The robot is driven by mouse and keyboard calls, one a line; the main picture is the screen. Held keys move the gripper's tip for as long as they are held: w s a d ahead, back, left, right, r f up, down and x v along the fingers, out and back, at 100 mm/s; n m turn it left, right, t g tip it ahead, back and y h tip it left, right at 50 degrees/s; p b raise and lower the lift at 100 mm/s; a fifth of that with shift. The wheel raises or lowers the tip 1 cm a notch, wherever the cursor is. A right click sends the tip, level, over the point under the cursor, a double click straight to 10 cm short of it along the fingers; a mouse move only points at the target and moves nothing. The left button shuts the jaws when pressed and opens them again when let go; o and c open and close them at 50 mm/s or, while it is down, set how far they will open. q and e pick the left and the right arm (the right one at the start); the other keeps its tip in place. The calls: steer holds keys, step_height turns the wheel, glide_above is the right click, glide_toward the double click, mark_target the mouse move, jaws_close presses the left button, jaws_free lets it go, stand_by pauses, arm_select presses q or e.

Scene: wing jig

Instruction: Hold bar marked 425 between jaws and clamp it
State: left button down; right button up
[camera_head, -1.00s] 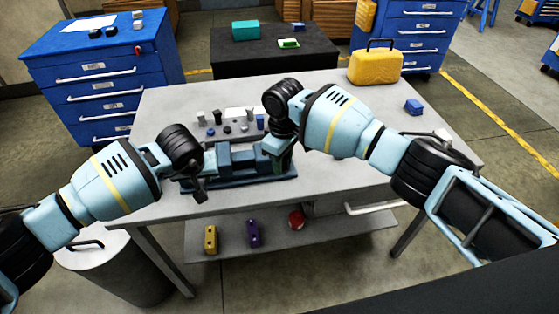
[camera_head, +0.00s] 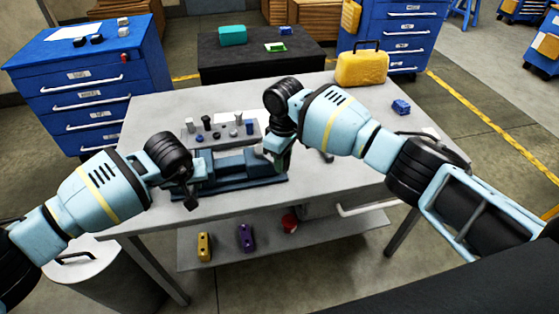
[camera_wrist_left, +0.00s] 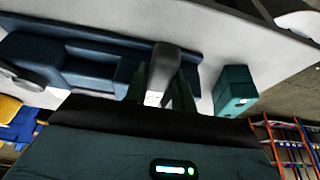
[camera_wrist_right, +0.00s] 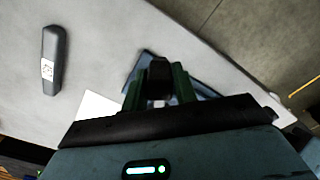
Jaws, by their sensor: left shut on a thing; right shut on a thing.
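The blue jig with its jaws (camera_head: 230,165) lies on the grey table and also shows in the left wrist view (camera_wrist_left: 90,55). My left gripper (camera_head: 190,190) is at the jig's left end. In the left wrist view its green fingers (camera_wrist_left: 165,90) are shut on a grey piece with a white label. My right gripper (camera_head: 278,160) is at the jig's right end. In the right wrist view its fingers (camera_wrist_right: 158,95) are shut on a dark piece, mostly hidden. A dark grey bar with a white label (camera_wrist_right: 54,60) lies apart on the table. I cannot read either label.
A grey tray of several small posts and knobs (camera_head: 222,132) stands behind the jig. A teal block (camera_wrist_left: 234,90) is beside the left fingers. A yellow case (camera_head: 362,68) and a blue block (camera_head: 401,106) stand on the table's right, with free room in front.

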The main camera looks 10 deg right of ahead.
arm_select(q)
steer(key=shift+r, duration=0.15)
arm_select(e)
steer(key=shift+w+d, duration=0.45)
steer(key=shift+d, duration=0.15)
steer(key=shift+c, duration=0.3)
